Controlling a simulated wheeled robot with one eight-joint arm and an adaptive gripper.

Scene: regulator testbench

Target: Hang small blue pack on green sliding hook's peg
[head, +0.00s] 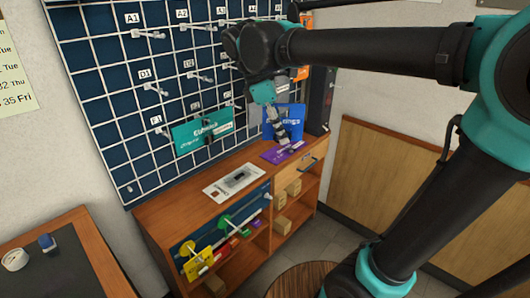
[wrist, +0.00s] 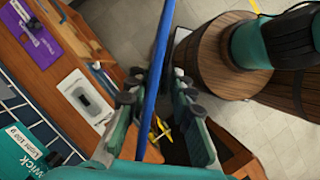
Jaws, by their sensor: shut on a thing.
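My gripper (head: 283,136) is shut on a blue pack (head: 294,115), above the right part of the wooden cabinet's top. In the wrist view the pack (wrist: 158,70) shows edge-on as a thin blue strip between the fingers of my gripper (wrist: 157,90). The green sliding hook (head: 226,221) is on the rail at the cabinet's front, lower left of my gripper and apart from it. Its peg is too small to make out clearly. A yellow hook (head: 188,246) is on the rail farther left, with a yellow pack (head: 198,264) below it.
A teal pack (head: 203,130) hangs on the wall grid (head: 110,100) left of my gripper. A purple pack (head: 283,152) and a white card pack (head: 236,182) lie on the cabinet top (head: 165,208). Small boxes (head: 283,225) sit on the shelves. A round wooden top (head: 310,280) stands in front.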

